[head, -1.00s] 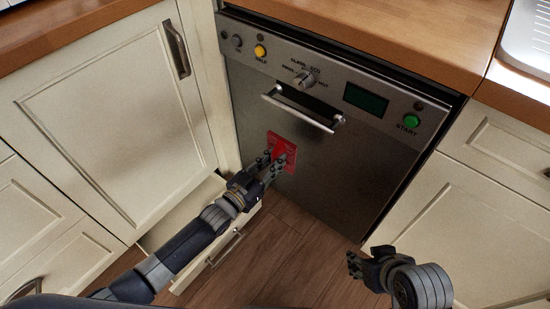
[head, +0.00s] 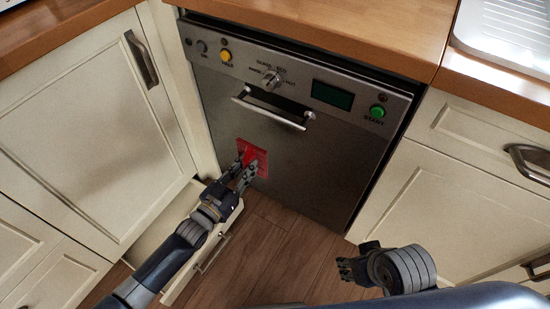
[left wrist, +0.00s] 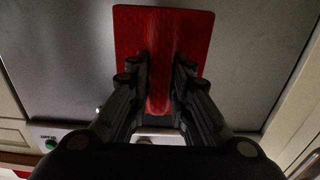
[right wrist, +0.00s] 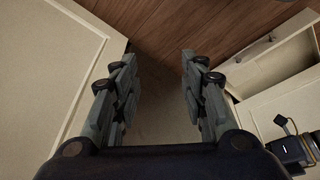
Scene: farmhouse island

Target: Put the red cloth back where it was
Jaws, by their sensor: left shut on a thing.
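The red cloth (head: 262,156) is a small red patch against the lower front of the steel dishwasher door (head: 290,165). My left gripper (head: 246,166) is at it, with its fingertips over the cloth. In the left wrist view the cloth (left wrist: 130,45) spreads out flat beyond the fingers, and a raised fold of it runs between the fingers of the left gripper (left wrist: 157,78), which are shut on it. My right gripper (head: 346,268) is low at the right, away from the cloth. In the right wrist view the right gripper (right wrist: 158,75) is open and empty.
A low cream drawer (head: 178,246) stands pulled out at the left, beside and below my left arm. The dishwasher has a bar handle (head: 272,112) above the cloth. Cream cabinets (head: 455,200) flank it. Wood floor (head: 265,255) is free in front.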

